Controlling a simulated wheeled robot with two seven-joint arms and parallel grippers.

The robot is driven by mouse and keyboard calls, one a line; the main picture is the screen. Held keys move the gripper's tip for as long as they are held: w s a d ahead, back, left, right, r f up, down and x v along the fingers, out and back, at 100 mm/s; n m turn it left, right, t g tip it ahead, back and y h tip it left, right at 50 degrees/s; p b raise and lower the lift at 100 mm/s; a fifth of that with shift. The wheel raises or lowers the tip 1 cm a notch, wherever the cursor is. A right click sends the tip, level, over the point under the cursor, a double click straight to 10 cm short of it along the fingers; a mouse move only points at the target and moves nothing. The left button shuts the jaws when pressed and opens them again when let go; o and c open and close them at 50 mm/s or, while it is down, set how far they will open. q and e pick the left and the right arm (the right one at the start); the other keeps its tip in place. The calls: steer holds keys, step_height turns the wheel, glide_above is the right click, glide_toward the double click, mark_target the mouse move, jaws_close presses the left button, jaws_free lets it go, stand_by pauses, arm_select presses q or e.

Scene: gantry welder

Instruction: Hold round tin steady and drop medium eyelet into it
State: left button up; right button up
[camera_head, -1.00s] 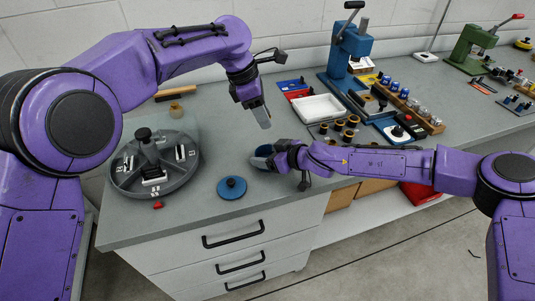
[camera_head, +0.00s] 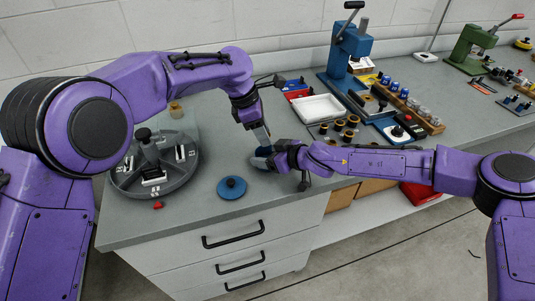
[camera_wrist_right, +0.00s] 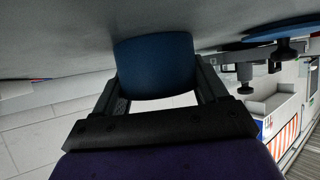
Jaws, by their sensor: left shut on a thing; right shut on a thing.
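The round tin (camera_head: 259,163) is blue and stands on the grey bench, mostly hidden behind my grippers in the head view. My right gripper (camera_head: 276,158) is shut on its side; in the right wrist view the tin's blue wall (camera_wrist_right: 156,68) sits between the fingers. My left gripper (camera_head: 264,146) points down directly over the tin, its fingertips at or just above the rim. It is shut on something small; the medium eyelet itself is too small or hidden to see.
A blue lid with a dark knob (camera_head: 232,187) lies in front of the tin. A grey round divided tray (camera_head: 178,179) stands to the left. A white tray (camera_head: 318,108), dark cups (camera_head: 347,131) and a blue press (camera_head: 346,62) stand behind to the right.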

arm_select(q)
steer(key=o, duration=1.2)
steer(key=shift+c, duration=0.2)
steer(key=v, duration=1.2)
arm_select(e)
steer(key=o, duration=1.1)
